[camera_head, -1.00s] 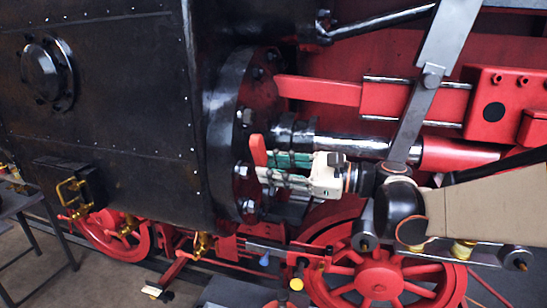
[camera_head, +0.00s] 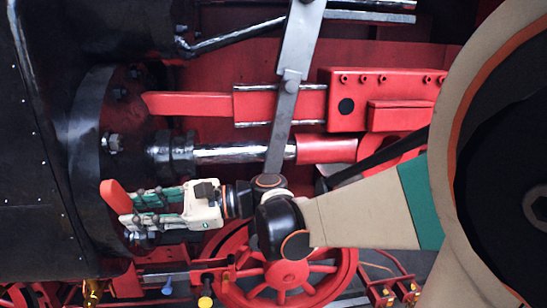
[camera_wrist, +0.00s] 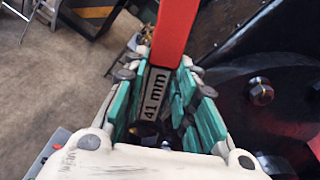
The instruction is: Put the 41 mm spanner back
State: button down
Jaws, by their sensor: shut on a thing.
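The 41 mm spanner shows as a red bar (camera_head: 115,197) at the tips of my gripper in the head view. In the wrist view its red part (camera_wrist: 178,30) points up and away, and a grey part marked "41 mm" (camera_wrist: 155,95) lies between the green-padded fingers. My gripper (camera_head: 124,208) is shut on it, in front of the black cylinder flange; it also shows in the wrist view (camera_wrist: 168,72). The far end of the spanner is cut off in the wrist view. I cannot tell whether the spanner touches the flange.
The black flange (camera_head: 88,150) with its bolts stands close by; a bolt (camera_wrist: 260,92) is right of the fingers in the wrist view. Red wheels (camera_head: 285,278) and rods lie below and behind my arm. Open grey floor (camera_wrist: 60,80) and a dark stand (camera_wrist: 85,8) are at left.

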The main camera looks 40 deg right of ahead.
aim_at(149, 244)
jog(key=shift+s+a+f+g+h+p, duration=0.1)
jog(key=shift+s+f+g+h+p, duration=0.05)
jog(key=shift+f+g+h+p, duration=1.55)
jog(key=shift+s+a+f+g+h+p, duration=0.15)
jog(key=shift+f+g+h+p, duration=1)
jog(key=shift+f+h, duration=0.95)
notch_tip(149, 244, down, 7)
jog(key=g+h+b, duration=0.3)
jog(key=g+h, duration=0.1)
jog(key=h, duration=0.2)
jog(key=shift+h+b, duration=0.3)
jog(key=shift+b, duration=0.05)
jog(key=shift+d+g, duration=0.15)
jog(key=shift+g, duration=0.1)
